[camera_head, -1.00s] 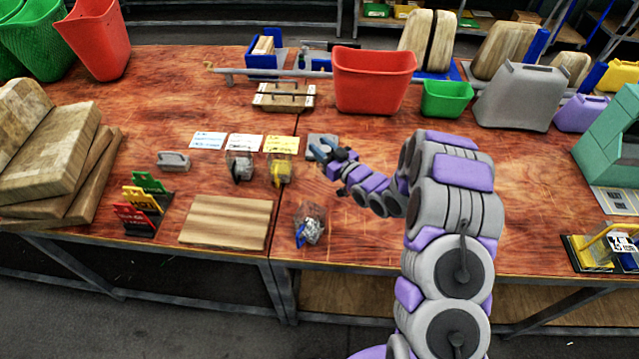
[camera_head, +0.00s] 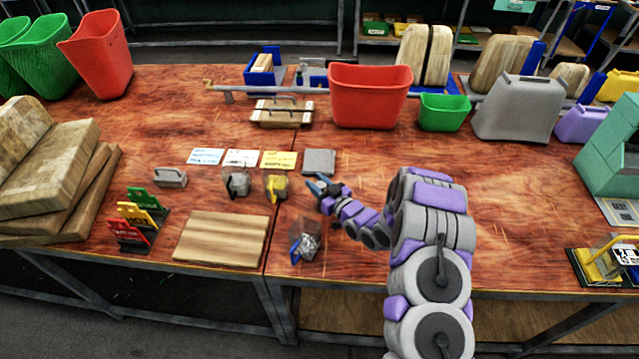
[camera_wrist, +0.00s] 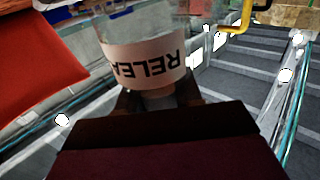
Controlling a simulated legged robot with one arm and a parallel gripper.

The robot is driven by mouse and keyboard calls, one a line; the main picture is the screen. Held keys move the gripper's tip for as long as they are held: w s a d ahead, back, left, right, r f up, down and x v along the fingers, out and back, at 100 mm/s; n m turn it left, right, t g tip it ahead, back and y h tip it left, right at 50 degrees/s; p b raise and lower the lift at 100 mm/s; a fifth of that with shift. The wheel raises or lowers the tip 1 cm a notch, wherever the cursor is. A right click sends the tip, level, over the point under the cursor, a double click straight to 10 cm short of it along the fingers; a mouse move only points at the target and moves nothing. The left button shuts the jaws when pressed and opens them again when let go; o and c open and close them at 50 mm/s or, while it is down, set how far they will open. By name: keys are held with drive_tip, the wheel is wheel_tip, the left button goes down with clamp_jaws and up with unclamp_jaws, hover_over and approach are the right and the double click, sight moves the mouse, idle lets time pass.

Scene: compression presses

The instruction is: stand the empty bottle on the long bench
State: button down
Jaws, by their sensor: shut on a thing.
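In the wrist view a clear bottle (camera_wrist: 148,65) with a white label reading "RELEA", upside down in the picture, stands out beyond my jaws. My gripper (camera_wrist: 160,102) is shut on its narrow grey end; its body is cut off by the top edge. In the head view my gripper (camera_head: 322,189) is small and low over the front middle of the red-brown bench (camera_head: 165,100); I cannot make out the bottle there. Which bench is the long one is not marked.
A grey square plate (camera_head: 319,162) lies just behind my gripper. A clear container with blue and silver contents (camera_head: 305,242) is in front of it. A yellow item (camera_head: 276,187) and a wooden board (camera_head: 221,238) lie left. A red bin (camera_head: 369,97) stands behind. Bare bench shows to the right.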

drive_tip(key=c, duration=0.8)
unclamp_jaws()
drive_tip(key=a, duration=0.3)
drive_tip(key=shift+s+a+f, duration=0.15)
drive_tip(key=shift+f, duration=0.15)
drive_tip(key=shift+o, duration=0.2)
drive_tip(key=shift+d+r, duration=0.15)
drive_tip(key=shift+d, duration=1.25)
drive_tip(key=shift+s+a, duration=0.3)
drive_tip(key=shift+a, duration=0.25)
drive_tip(key=p+v, duration=0.2)
drive_tip(key=v, duration=0.8)
drive_tip(key=shift+s+d+r, duration=0.2)
drive_tip(key=shift+s+d, duration=0.05)
drive_tip(key=shift+s, duration=0.05)
